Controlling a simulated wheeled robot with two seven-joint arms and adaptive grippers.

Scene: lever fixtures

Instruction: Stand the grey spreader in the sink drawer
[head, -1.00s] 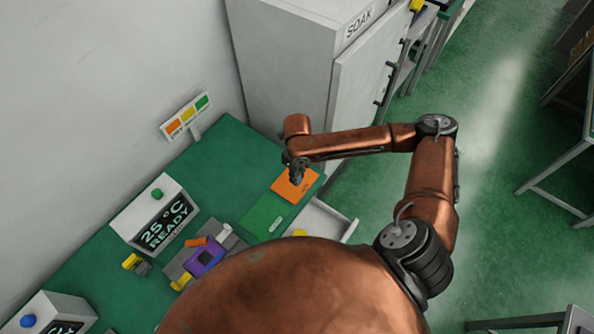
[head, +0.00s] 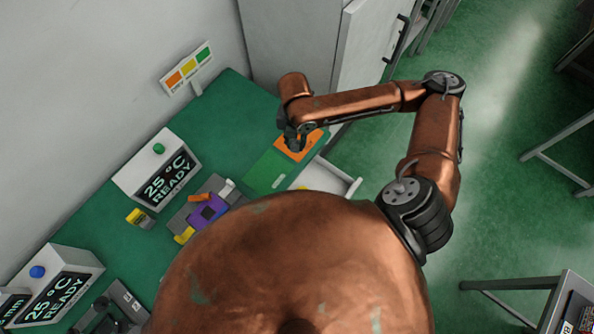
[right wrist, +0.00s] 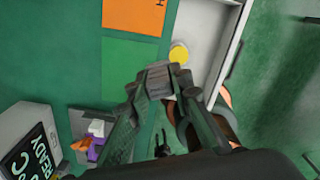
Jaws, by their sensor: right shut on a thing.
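My right gripper (head: 292,146) is over the left part of the orange panel (head: 308,146) on the bench in the head view. In the right wrist view the right gripper (right wrist: 160,88) is shut on a small grey block (right wrist: 158,77), which I take to be the grey spreader. The fingers hide part of it, and I cannot make it out in the head view. A white drawer (head: 342,178) stands open at the bench edge. Its wall and floor also show in the right wrist view (right wrist: 211,62). My left gripper is not in view.
A round yellow thing (right wrist: 179,53) sits at the drawer. A green panel (head: 268,172) adjoins the orange one. A purple device (head: 208,212) and a 25 °C READY box (head: 160,175) stand to the left. A white cabinet (head: 290,40) rises behind.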

